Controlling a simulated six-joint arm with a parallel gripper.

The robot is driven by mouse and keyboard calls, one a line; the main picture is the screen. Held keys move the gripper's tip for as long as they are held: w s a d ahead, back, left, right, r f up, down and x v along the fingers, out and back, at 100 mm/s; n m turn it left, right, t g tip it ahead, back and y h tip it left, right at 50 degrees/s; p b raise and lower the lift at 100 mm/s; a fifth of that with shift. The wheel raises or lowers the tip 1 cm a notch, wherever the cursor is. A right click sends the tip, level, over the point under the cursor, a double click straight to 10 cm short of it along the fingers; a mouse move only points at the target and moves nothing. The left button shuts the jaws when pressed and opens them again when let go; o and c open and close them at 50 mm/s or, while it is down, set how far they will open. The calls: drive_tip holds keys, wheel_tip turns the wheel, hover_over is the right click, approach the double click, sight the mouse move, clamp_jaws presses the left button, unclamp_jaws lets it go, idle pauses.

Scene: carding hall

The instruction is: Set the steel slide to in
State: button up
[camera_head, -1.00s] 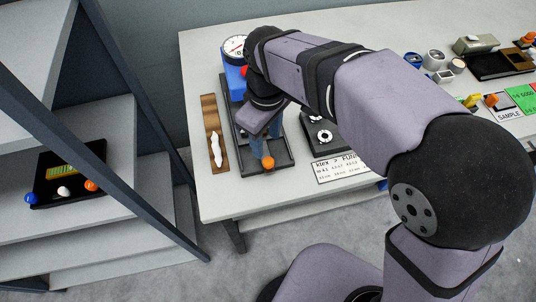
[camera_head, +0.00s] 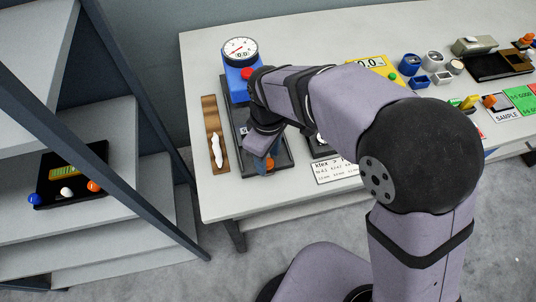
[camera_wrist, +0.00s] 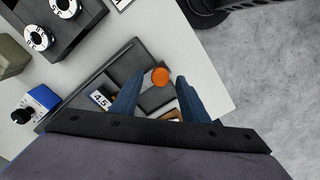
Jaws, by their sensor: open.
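A dark tray-like device (camera_head: 284,158) lies along the left part of the table. An orange round knob (camera_wrist: 160,77) stands at its near end. A small label reading 4.5 (camera_wrist: 101,98) lies left of the fingers.
A round gauge (camera_head: 239,50) on a blue body stands at the device's far end. A wooden strip (camera_head: 211,120) with white fibre lies to its left. A card (camera_head: 335,170) and a box with dials (camera_wrist: 48,28) are close by. A shelf post (camera_head: 140,120) stands left.

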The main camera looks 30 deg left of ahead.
drive_tip(key=shift+f, duration=0.4)
drive_tip(key=shift+c, duration=0.5)
clamp_jaws()
drive_tip(key=shift+w+a+r, duration=0.15)
drive_tip(key=shift+w+a, duration=0.1)
drive_tip(key=w+a+p, duration=0.4)
drive_tip(key=w+a, duration=0.3)
drive_tip(key=shift+w+a, duration=0.3)
